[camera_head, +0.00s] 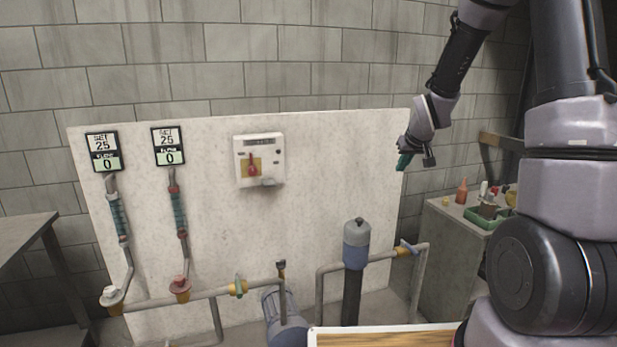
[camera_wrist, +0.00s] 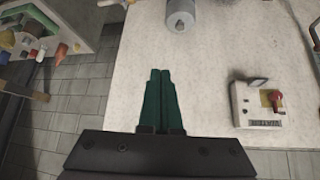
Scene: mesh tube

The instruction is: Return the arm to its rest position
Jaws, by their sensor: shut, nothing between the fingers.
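My arm (camera_head: 455,60) comes down from the upper right in the head view. My gripper (camera_head: 404,161) hangs in the air near the right edge of the white panel, pointing down and left. In the wrist view, the gripper's green fingers (camera_wrist: 160,98) lie side by side, shut, with nothing between them. They touch no object that I can see.
The white panel (camera_head: 215,230) carries two gauges (camera_head: 103,152) and a switch box (camera_head: 259,160) with a red handle. Pipes and a blue-grey cylinder (camera_head: 356,243) stand in front. At right, a cabinet (camera_head: 445,262) holds a green tray (camera_head: 475,217) and bottles.

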